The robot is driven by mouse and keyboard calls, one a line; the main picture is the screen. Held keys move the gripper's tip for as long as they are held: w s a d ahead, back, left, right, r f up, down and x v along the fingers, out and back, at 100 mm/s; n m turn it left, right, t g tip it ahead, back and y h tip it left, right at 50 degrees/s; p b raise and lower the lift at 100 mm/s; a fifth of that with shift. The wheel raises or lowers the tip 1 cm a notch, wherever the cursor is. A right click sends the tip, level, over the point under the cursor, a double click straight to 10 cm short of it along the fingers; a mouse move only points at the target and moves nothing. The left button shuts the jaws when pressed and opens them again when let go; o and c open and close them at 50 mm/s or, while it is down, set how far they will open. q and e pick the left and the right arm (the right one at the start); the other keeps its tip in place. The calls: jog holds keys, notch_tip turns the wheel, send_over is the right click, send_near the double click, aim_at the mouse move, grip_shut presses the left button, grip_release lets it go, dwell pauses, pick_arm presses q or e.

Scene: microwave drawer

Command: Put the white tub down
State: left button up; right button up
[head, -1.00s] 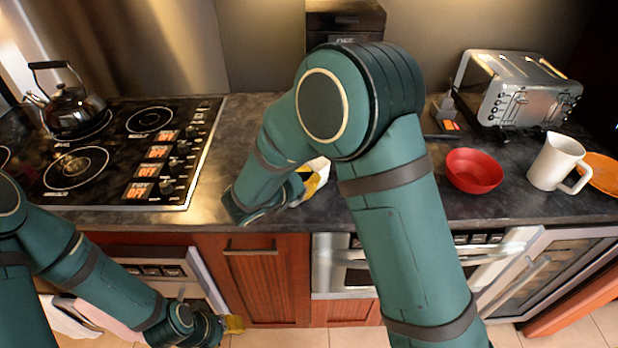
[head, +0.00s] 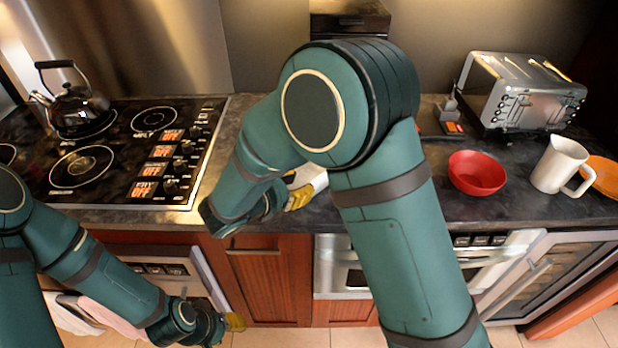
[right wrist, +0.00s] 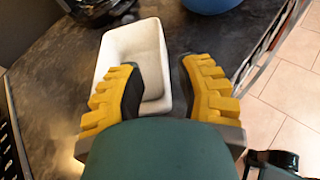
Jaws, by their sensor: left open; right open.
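The white tub (right wrist: 136,48) stands on the dark countertop in the right wrist view, its hollow facing up. My right gripper (right wrist: 163,75) is open at the tub's near end. Its left finger overlaps the tub's opening and its right finger is outside the right wall, with a gap to that wall. I cannot tell whether the left finger touches the tub. In the head view my right arm hides most of the tub, and the yellow fingers of the right gripper (head: 306,190) show beside the arm. My left gripper (head: 234,322) is open, low in front of the cabinets.
A stove with a kettle (head: 76,108) is at the left. A red bowl (head: 476,173), a white mug (head: 556,165), an orange plate (head: 606,174) and a toaster (head: 520,92) are at the right. A blue object (right wrist: 212,4) lies beyond the tub.

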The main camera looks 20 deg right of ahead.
jog(key=v, duration=0.6)
jog(key=s+d+f+m+g+y, duration=0.2)
jog(key=s+f+g, duration=0.15)
jog(key=f, duration=0.35)
jog(key=s+d+f+m+g+y, duration=0.1)
jog(key=s+f+g+y, duration=0.1)
jog(key=s+f+g, duration=0.3)
jog(key=s+a+f+m+g+y, duration=0.1)
jog(key=s+a+f+m+y, duration=0.3)
jog(key=s+f+m+y, duration=0.6)
jog(key=w+d+f+m+t+y, duration=0.1)
jog(key=w+d+f+m+t, duration=0.2)
jog(key=m, duration=0.8)
jog(key=shift+w+d+f+m+t+y, duration=0.35)
jog(key=shift+w+d+f, duration=0.1)
jog(key=shift+w, duration=0.1)
